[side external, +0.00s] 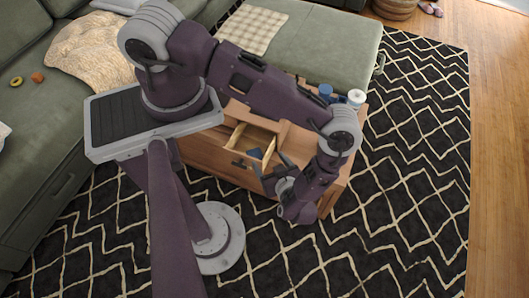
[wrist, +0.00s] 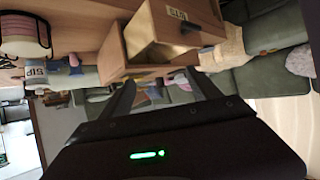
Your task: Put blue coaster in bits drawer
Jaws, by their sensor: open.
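The bits drawer (side external: 239,163) is pulled out of the wooden table's front. In the wrist view its front (wrist: 172,38) carries a label reading BITS and a dark handle. A small dark blue flat piece (side external: 256,153) shows inside the drawer and looks like the blue coaster; part of it is hidden by the drawer's side. My gripper (side external: 270,170) is just right of and in front of the open drawer. In the wrist view its two fingers (wrist: 165,88) are spread apart with nothing between them.
A blue cup (side external: 325,91) and a white cylinder (side external: 356,98) stand on the table's right end. A white cup with a label (wrist: 36,73) shows in the wrist view. Green sofa sections (side external: 305,40) border the table; patterned rug (side external: 410,180) lies clear at right.

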